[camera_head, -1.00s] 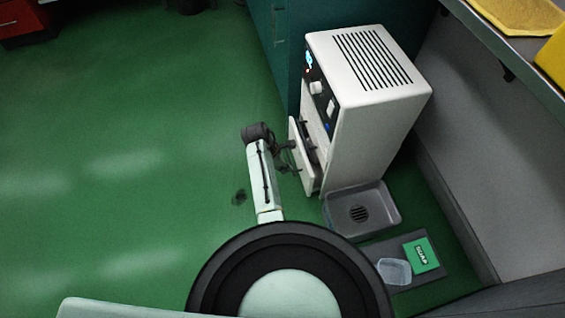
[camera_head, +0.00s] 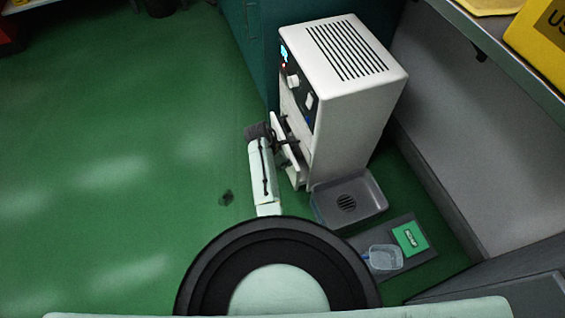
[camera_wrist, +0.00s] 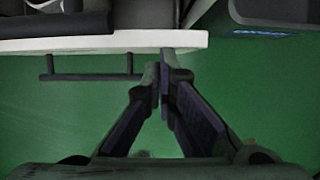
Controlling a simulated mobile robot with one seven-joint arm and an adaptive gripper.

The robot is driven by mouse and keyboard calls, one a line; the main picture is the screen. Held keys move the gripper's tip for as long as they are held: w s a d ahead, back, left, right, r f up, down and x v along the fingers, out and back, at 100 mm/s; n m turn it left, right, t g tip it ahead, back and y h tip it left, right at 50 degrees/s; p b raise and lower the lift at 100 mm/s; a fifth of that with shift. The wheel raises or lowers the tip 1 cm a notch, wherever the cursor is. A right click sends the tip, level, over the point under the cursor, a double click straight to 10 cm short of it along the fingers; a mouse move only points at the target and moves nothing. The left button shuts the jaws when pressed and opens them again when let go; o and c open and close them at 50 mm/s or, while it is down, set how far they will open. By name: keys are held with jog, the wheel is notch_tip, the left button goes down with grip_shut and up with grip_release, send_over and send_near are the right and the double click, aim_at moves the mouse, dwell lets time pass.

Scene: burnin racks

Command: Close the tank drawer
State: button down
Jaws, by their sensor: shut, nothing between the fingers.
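The tank drawer (camera_head: 287,151) is the white front panel low on the white machine (camera_head: 350,110); it stands out a little from the machine's body in the head view. In the wrist view the drawer's white front edge (camera_wrist: 100,42) runs across the top, with a dark bar handle (camera_wrist: 92,77) below it. My gripper (camera_wrist: 160,72) is shut and empty, its fingertips close to the drawer front, right of the handle. Whether the tips touch the panel I cannot tell. In the head view my gripper (camera_head: 283,141) is small and dark beside the drawer.
A grey drain tray (camera_head: 362,207) sits in front of the machine's right side. A teal cabinet (camera_head: 250,40) stands behind. Green floor (camera_head: 110,160) is open at left.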

jog(key=shift+w+d, duration=0.15)
jog(key=shift+d, duration=0.35)
jog(key=shift+w+d, duration=0.15)
jog(key=shift+d, duration=0.35)
jog(key=shift+a+r, duration=0.1)
jog(key=s+a+r+p, duration=0.2)
jog(key=a+r+p, duration=0.1)
jog(key=a+r, duration=0.4)
notch_tip(320, 180, up, 2)
jog(key=shift+s+r+p, duration=0.1)
jog(key=shift+s+p, duration=0.1)
jog(key=shift+p, duration=0.1)
